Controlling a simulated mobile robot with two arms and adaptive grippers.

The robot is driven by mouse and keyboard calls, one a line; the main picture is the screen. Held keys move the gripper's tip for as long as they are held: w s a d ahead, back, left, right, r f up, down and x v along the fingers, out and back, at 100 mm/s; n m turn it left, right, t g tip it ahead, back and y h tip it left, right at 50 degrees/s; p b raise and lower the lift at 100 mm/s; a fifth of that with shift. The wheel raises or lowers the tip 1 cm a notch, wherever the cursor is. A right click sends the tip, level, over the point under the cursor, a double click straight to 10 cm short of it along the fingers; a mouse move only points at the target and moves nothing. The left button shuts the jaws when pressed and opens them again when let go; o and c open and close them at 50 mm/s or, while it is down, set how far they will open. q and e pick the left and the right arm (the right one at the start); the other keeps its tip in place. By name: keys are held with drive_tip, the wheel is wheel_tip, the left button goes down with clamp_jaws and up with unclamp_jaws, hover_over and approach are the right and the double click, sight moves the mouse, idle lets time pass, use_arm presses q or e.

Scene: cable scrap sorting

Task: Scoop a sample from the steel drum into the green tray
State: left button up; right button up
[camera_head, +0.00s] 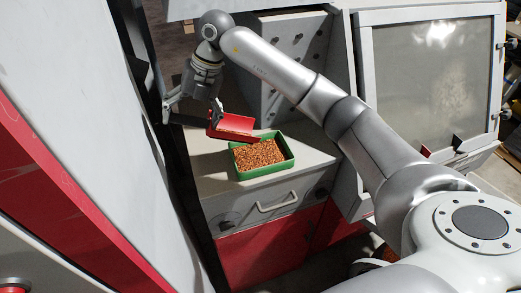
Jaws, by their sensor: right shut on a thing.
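The green tray (238,168) sits on a grey cabinet top in the head view and is filled with copper-brown granules (260,153). My right gripper (190,117) is at the upper left of the tray, shut on the red scoop (232,122) at its handle end. The scoop is above the tray's back left edge, and its front end reaches toward the granules. A brownish band shows along the scoop's lower edge; I cannot tell how much is in it. The steel drum cannot be made out. My left gripper is not in view.
The cabinet top (212,182) has bare room left and front of the tray. A grey perforated panel (290,60) stands behind it. A machine with a framed window (435,75) stands at right. A large white and red housing (75,110) fills the left side.

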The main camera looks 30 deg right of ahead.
drive_tip(key=shift+s+d+r+t+y+b, duration=0.1)
drive_tip(key=shift+s+d+t+y+b, duration=0.05)
drive_tip(key=shift+d+y+b, duration=0.25)
drive_tip(key=shift+s+d+r+t+y+b, duration=0.15)
drive_tip(key=shift+d+y+b, duration=0.15)
drive_tip(key=shift+b, duration=0.15)
drive_tip(key=shift+d+r, duration=0.1)
drive_tip(key=shift+r, duration=0.15)
drive_tip(key=shift+s+d+y+b, duration=0.1)
drive_tip(key=shift+d+y+b, duration=0.15)
drive_tip(key=shift+y+b, duration=0.25)
drive_tip(key=shift+s+d+r+t+y+b, duration=0.3)
drive_tip(key=shift+d+r+y+b, duration=0.15)
drive_tip(key=shift+d+b, duration=0.3)
drive_tip(key=shift+r, duration=0.35)
drive_tip(key=shift+d, duration=0.1)
